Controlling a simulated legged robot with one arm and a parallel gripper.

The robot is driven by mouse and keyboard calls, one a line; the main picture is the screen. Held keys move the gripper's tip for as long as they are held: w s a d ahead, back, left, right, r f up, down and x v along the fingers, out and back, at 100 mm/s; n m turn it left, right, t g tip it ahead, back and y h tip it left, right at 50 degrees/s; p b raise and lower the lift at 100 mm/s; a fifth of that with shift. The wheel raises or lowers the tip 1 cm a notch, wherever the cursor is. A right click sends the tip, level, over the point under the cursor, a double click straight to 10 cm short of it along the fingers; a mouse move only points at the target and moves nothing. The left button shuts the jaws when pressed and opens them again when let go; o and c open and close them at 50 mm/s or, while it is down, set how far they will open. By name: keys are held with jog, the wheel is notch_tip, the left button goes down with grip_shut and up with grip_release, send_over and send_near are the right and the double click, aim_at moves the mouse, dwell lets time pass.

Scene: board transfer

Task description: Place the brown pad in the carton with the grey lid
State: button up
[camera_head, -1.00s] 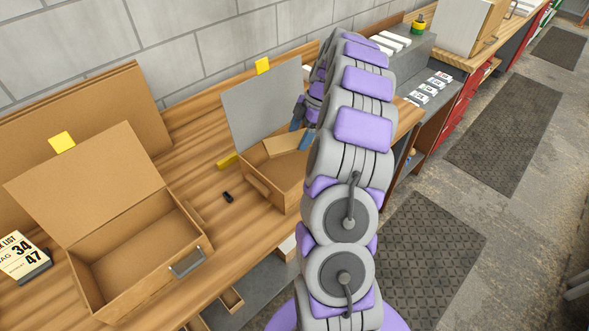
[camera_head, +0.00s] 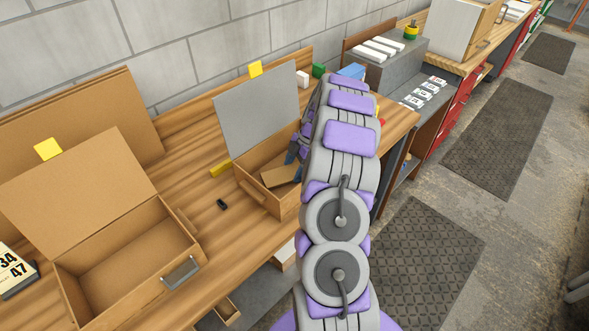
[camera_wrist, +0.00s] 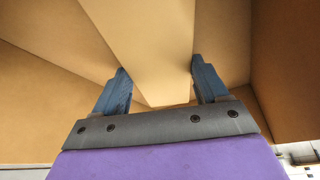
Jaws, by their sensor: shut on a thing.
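The carton with the grey lid (camera_head: 262,200) stands open on the wooden bench, its grey lid (camera_head: 258,108) raised at the back. The brown pad (camera_head: 281,175) is inside the carton's opening, below the rim at its near side. In the wrist view the pad (camera_wrist: 150,40) lies between the two blue fingers of my gripper (camera_wrist: 158,68), with brown carton walls around it. My gripper is shut on the pad and reaches down into the carton. In the head view my arm hides the carton's right part and most of my gripper; I cannot tell whether the pad touches the floor.
A second open carton (camera_head: 82,298) with a brown lid stands at the left. A grey unit (camera_head: 392,75) with white items stands beyond my arm.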

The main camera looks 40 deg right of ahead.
jog(key=shift+f, duration=0.25)
jog(key=o, duration=1)
jog(key=shift+o, duration=0.2)
jog(key=shift+r, duration=0.1)
jog(key=p+v, duration=0.2)
jog(key=v, duration=1)
